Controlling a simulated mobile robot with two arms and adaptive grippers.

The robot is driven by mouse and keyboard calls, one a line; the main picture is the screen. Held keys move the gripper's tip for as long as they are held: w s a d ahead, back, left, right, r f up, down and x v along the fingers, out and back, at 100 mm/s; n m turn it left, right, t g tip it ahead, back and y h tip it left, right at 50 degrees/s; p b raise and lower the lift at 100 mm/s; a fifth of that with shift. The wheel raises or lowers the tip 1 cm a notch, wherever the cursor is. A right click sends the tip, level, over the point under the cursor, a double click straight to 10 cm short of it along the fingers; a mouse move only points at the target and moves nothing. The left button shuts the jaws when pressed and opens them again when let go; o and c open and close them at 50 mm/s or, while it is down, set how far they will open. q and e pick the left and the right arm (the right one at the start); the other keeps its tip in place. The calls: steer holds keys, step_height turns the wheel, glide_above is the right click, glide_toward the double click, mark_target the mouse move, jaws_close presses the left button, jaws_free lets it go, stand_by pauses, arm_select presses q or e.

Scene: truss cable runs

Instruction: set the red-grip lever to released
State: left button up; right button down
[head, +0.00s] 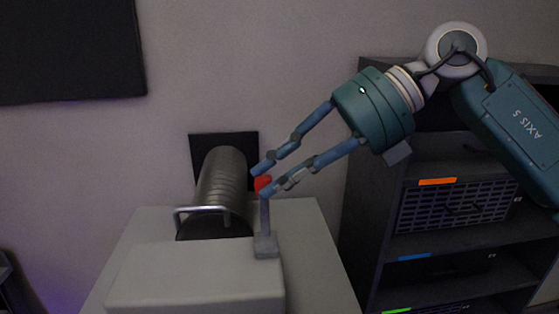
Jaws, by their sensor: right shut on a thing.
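The lever is a thin grey upright rod (265,220) with a red grip (262,183) at its top. It rises from a small grey base (266,246) on a pale grey box-shaped housing (200,275), and stands close to vertical. My right gripper (262,180) comes in from the upper right, with its blue fingers on both sides of the red grip, shut on it. The fingers hide part of the grip. My left gripper is not in view.
A dark ribbed cylinder (222,185) with a metal handle (200,210) lies left of the lever, in front of a black wall panel (196,147). A dark shelf unit (430,255) with bins stands at right. A black screen (65,45) hangs upper left.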

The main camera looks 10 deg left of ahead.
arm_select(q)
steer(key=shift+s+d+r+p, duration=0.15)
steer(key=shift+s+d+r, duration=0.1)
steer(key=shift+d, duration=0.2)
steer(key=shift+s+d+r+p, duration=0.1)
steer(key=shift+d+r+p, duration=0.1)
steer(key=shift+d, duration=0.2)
arm_select(e)
steer(key=shift+w+f, duration=0.25)
steer(key=shift+w, duration=0.05)
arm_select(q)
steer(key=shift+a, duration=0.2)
arm_select(e)
steer(key=c, duration=1.5)
jaws_free()
steer(key=shift+w, duration=0.15)
steer(key=shift+c, duration=0.2)
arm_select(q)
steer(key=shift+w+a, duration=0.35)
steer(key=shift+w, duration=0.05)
arm_select(e)
steer(key=shift+w+a, duration=0.15)
steer(key=shift+a, duration=0.05)
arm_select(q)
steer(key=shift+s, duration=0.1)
